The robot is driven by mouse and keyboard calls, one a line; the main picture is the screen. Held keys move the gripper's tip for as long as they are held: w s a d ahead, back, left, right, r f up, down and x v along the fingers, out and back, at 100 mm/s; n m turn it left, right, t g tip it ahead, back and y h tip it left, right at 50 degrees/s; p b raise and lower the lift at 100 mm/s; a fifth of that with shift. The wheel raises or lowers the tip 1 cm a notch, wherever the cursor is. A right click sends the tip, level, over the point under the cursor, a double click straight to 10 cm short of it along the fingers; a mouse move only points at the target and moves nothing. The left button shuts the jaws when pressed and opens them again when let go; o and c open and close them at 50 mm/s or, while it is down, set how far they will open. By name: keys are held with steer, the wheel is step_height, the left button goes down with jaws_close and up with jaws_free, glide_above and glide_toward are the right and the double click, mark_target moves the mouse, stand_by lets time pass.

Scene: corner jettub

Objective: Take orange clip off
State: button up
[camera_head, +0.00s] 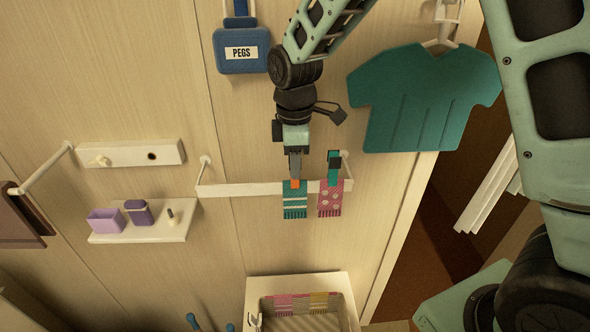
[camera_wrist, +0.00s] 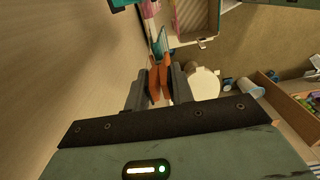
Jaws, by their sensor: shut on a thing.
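An orange clip (camera_head: 295,184) sits at the top of a teal striped cloth (camera_head: 295,203) that hangs at the white rail (camera_head: 240,189). In the wrist view the orange clip (camera_wrist: 160,77) is between the fingers of my gripper (camera_wrist: 160,88). My gripper (camera_head: 295,172) is shut on the clip, coming down from above. A teal clip (camera_head: 333,167) is on the pink dotted cloth (camera_head: 330,200) just to the right. Whether the orange clip still grips the cloth cannot be told.
A blue PEGS bag (camera_head: 241,52) hangs above left, and a teal shirt (camera_head: 424,98) above right. A white basket (camera_head: 300,288) with cloths stands below. A small shelf (camera_head: 145,230) with purple containers is at left.

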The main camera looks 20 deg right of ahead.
step_height(320, 180, up, 7)
steer(key=p, duration=0.5)
stand_by(0.6)
